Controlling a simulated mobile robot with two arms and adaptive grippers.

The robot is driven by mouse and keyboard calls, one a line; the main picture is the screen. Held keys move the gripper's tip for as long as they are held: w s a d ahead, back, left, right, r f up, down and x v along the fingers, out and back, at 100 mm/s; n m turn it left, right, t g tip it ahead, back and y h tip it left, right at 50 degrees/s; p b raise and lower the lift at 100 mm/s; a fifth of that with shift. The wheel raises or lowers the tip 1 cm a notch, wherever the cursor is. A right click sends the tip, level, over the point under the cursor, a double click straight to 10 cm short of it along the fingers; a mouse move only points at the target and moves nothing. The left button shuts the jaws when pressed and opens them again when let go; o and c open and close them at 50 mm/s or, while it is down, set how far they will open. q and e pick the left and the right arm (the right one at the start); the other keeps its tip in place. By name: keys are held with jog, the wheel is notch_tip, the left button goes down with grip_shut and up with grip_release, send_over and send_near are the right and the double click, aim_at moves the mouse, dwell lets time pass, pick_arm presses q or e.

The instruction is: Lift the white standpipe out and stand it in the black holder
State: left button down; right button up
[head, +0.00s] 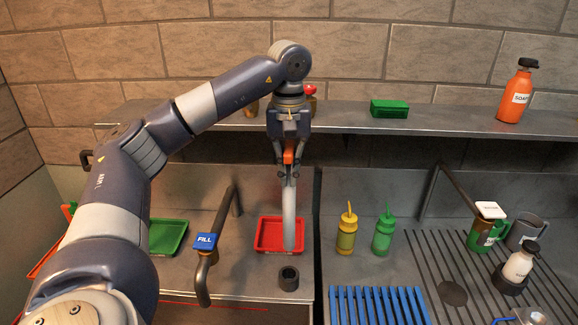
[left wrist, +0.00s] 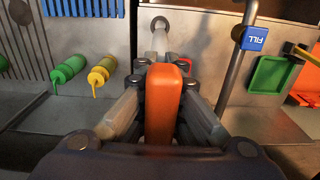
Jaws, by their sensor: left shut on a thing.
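The white standpipe (head: 289,215) hangs upright from my left gripper (head: 289,165) in the head view. My left gripper is shut on its orange top (left wrist: 163,105), which fills the space between the fingers in the left wrist view. The white tube (left wrist: 159,42) shows beyond it there. In the head view the pipe's lower end appears in front of the red tray (head: 262,248), clear of the holder. The black holder (head: 289,279) stands on the counter, a little nearer than the pipe's end, with its round opening up. My right gripper is not in view.
A dark tap with a blue FILL block (head: 205,241) stands left of the holder. Yellow (head: 346,232) and green (head: 383,234) bottles stand to the right, behind a blue rack (head: 378,306). A shelf (head: 440,118) runs along the wall behind my arm.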

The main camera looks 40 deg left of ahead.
pick_arm(q)
jog(key=b, duration=0.6)
send_over(289, 225)
jog(key=w+a, duration=0.1)
notch_tip(289, 225, down, 9)
jog(key=shift+w+f, duration=0.1)
jog(key=shift+f, duration=0.05)
jog(key=shift+f+b, duration=0.3)
jog(key=shift+f, duration=0.9)
jog(key=shift+f+b, duration=0.35)
jog(key=shift+f, duration=0.1)
jog(key=shift+f+b, duration=1.05)
jog(key=shift+f, duration=0.7)
dwell(0.4)
jog(key=c, duration=1.7)
grip_release()
